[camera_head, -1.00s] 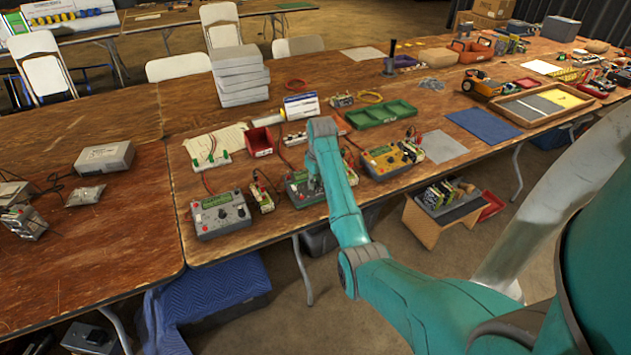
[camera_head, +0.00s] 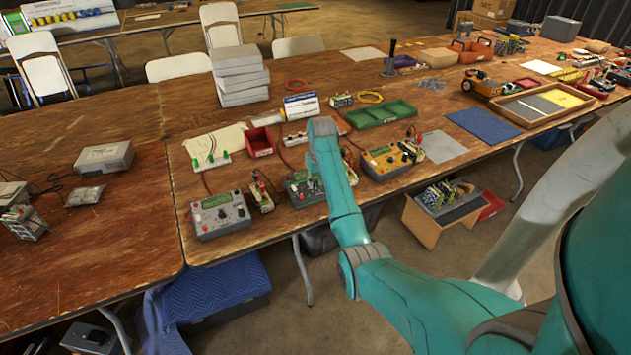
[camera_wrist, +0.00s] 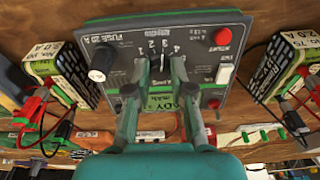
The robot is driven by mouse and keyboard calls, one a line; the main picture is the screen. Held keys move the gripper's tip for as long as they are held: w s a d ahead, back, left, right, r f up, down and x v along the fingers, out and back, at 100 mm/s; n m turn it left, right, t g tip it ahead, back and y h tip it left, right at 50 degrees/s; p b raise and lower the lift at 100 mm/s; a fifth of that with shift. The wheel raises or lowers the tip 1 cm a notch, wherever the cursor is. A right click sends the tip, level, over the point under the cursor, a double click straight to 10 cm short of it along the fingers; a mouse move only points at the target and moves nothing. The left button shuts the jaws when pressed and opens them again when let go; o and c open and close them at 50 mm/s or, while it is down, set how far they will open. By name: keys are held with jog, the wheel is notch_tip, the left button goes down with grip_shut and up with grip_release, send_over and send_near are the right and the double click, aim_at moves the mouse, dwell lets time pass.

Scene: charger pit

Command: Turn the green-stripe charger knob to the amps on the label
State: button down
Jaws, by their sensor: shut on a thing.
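The charger with green edging (camera_wrist: 200,50) fills the middle of the wrist view, its panel facing the camera. In the head view, this charger (camera_head: 298,194) is partly hidden by my arm. My gripper (camera_wrist: 159,66) is shut on the dark charger knob (camera_wrist: 160,65), one finger on each side. The dial numbers 2, 3 and 4 show beyond the knob; its exact setting is hard to read. A battery label (camera_wrist: 38,50) at the left seems to read 1.0 A, and a battery label (camera_wrist: 288,48) at the right 2.0 A.
The panel also has a black knob (camera_wrist: 97,75), a red button (camera_wrist: 222,37) and a white switch (camera_wrist: 224,74). Red and black clip leads lie at both sides. A grey charger (camera_head: 219,214) stands to the left and a yellow one (camera_head: 391,159) to the right.

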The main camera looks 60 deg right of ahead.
aim_at(317, 190)
jog(key=c, duration=1)
grip_release()
jog(key=r, duration=0.5)
jog(key=s+r, duration=0.1)
jog(key=r, duration=0.1)
jog(key=shift+a+r, duration=0.2)
jog(key=shift+a, duration=0.15)
jog(key=shift+s, duration=0.1)
